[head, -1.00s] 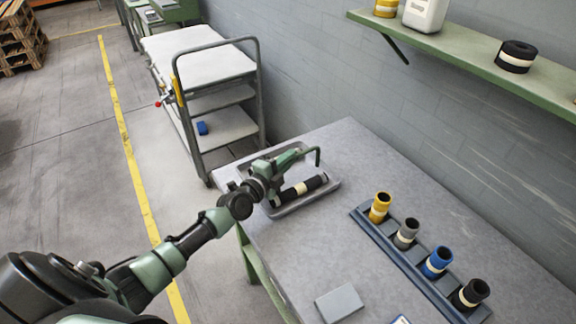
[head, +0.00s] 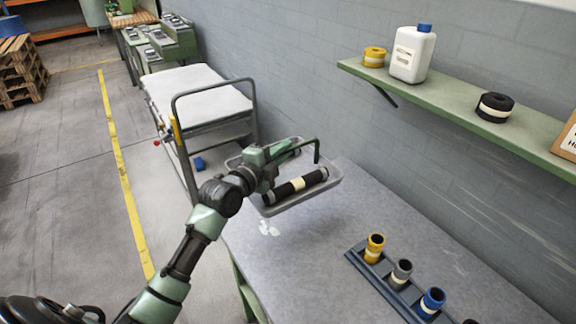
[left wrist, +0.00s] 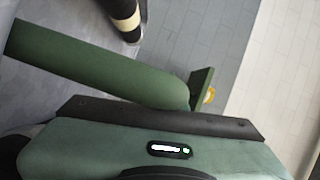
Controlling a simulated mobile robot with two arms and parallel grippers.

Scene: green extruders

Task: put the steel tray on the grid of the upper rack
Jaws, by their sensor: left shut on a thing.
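The steel tray (head: 333,180) is a shallow grey tray with a rim, held in the air over the far left corner of the table. A black roll with a cream band (head: 296,186) lies in it, and the roll also shows at the top of the left wrist view (left wrist: 125,12). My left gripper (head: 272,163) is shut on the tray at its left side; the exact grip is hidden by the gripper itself. My right gripper is not in view. I cannot make out a rack with a grid in these views.
The grey table (head: 330,255) bears a blue-grey holder (head: 390,290) with coloured rolls. A green wall shelf (head: 450,95) holds a white canister (head: 411,52), a yellow roll (head: 374,57) and a black roll (head: 495,107). A trolley (head: 200,95) stands beyond the table; white marks (head: 268,229) show on the tabletop.

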